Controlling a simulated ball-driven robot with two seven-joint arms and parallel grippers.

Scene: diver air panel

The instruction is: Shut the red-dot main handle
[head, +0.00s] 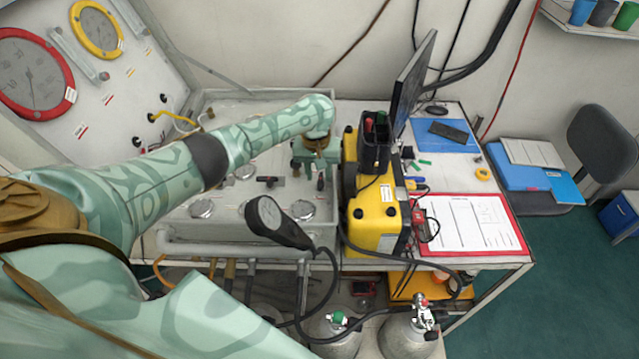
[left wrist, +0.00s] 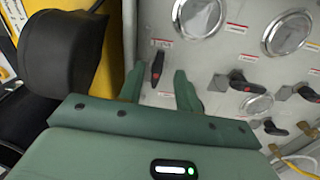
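In the left wrist view a black handle (left wrist: 157,64) with a small red dot stands lengthwise on the grey panel (left wrist: 222,50), in line with the gap between my green fingers. My left gripper (left wrist: 157,78) is open, one finger on each side of that gap; I cannot tell whether it touches the handle. Other black handles with red marks, one (left wrist: 242,82) and another (left wrist: 309,93), lie more crosswise. In the head view my left gripper (head: 316,168) is over the right end of the panel, beside a black T-handle (head: 270,181). My right gripper is not in view.
A yellow case (head: 375,218) stands close to the right of my left gripper, with a black holder (head: 374,145) and a monitor (head: 411,85). A black handheld gauge (head: 277,222) is in front. Round dials (head: 202,208) sit on the panel.

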